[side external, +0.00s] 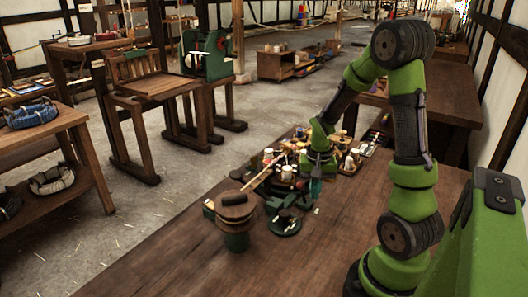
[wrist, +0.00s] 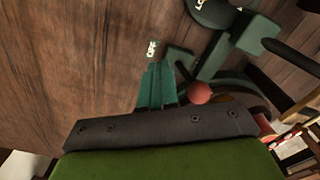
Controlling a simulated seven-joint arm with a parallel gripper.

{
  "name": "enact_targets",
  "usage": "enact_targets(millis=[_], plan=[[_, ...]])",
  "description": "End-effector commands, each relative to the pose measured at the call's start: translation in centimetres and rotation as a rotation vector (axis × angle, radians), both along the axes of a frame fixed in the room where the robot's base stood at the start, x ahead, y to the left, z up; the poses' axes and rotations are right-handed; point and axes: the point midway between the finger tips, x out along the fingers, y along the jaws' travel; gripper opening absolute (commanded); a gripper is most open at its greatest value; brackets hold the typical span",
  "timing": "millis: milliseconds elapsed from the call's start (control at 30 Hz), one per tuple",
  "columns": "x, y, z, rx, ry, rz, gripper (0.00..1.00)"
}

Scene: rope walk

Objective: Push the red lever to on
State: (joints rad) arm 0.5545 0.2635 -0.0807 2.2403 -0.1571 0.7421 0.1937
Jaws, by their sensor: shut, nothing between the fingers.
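A red ball knob (wrist: 200,93), which looks like the end of the red lever, shows in the wrist view beside my gripper (wrist: 156,84), just right of the fingers. A dark green metal fixture (wrist: 212,62) lies by the knob. A small white label (wrist: 152,48) lies just beyond the fingertips; its lettering is too small to read surely. In the side view my gripper (side external: 316,188) points down low over the table, its teal fingers shut and empty. I cannot tell whether they touch the knob.
A green drum with a wooden lid (side external: 236,208) and a round green base (side external: 284,223) stand left of my gripper. Several jars and spools (side external: 287,172) crowd the table behind it. The table's near part (side external: 290,265) is bare.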

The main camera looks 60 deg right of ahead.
Motion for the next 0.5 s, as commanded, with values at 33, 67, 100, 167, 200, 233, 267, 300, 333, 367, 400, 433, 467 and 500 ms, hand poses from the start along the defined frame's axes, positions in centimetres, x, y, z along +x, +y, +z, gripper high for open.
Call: enact_targets(millis=[33,67,100,167,200,233,267,300,333,367,400,433,467,500], plan=[[-0.02,-0.01,0.00,0.000,0.000,0.000,0.00],[-0.03,-0.02,0.00,0.000,0.000,0.000,0.00],[-0.03,-0.01,0.00,0.000,0.000,0.000,0.00],[-0.03,-0.02,0.00,0.000,0.000,0.000,0.00],[-0.05,-0.02,0.00,0.000,0.000,-0.001,0.00],[-0.07,-0.02,0.00,0.000,0.000,-0.001,0.00],[-0.11,-0.02,0.00,0.000,0.000,-0.001,0.00],[-0.19,-0.02,0.00,0.000,0.000,-0.001,0.00],[-0.28,-0.02,0.00,0.000,0.000,-0.001,0.00],[-0.38,-0.01,0.00,0.001,0.001,-0.001,0.00],[-0.54,-0.01,-0.01,0.001,0.001,-0.001,0.00],[-0.66,-0.01,0.00,0.001,0.001,-0.001,0.00],[-0.79,-0.02,0.00,0.001,0.001,-0.001,0.00],[-0.94,-0.03,0.01,0.000,0.000,-0.001,0.00]])
